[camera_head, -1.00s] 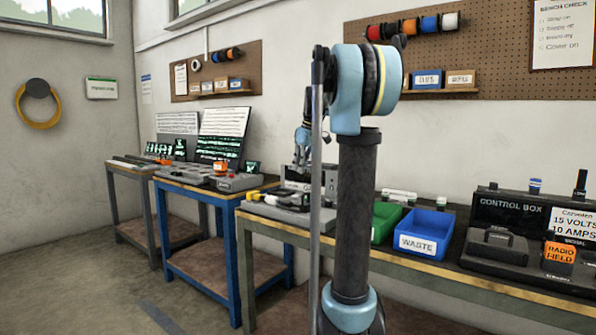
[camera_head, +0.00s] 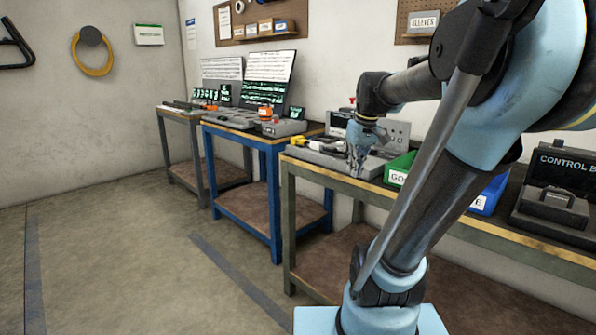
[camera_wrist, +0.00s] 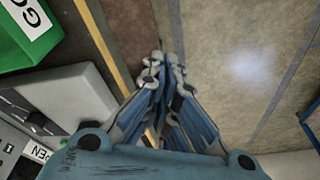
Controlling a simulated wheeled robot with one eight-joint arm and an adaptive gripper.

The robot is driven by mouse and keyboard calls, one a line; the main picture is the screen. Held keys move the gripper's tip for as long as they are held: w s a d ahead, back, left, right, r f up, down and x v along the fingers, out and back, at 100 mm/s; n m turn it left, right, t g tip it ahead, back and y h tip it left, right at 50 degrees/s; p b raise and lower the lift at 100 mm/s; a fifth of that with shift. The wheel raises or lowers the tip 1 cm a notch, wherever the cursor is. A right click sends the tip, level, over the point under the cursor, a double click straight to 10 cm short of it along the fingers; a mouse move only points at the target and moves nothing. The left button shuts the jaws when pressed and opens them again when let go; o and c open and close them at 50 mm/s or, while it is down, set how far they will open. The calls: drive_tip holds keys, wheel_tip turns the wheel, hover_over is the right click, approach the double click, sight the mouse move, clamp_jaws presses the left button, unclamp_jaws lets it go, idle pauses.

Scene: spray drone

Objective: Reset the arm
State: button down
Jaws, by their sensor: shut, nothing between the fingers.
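My gripper (camera_head: 355,172) hangs from my arm, pointing down, near the front edge of the green-framed workbench (camera_head: 330,180) in the head view. In the wrist view my gripper (camera_wrist: 166,62) has its fingertips together and nothing between them. Below it there is the bench's front edge strip (camera_wrist: 103,40) and the floor. My arm reaches across the right half of the head view and hides part of the bench.
A green bin (camera_head: 397,172) and a blue waste bin (camera_head: 490,195), partly hidden, stand on the bench beside a dark control box (camera_head: 558,175). A grey tray-like device (camera_head: 330,155) lies left of my gripper. The floor (camera_head: 130,240) at left is clear.

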drive_tip(key=s+d+f+m+h, duration=0.1)
drive_tip(key=s+f+m, duration=0.2)
drive_tip(key=s+f, duration=1.3)
drive_tip(key=shift+d+f+m, duration=0.15)
drive_tip(key=shift+f+m, duration=0.25)
drive_tip(key=shift+f, duration=0.35)
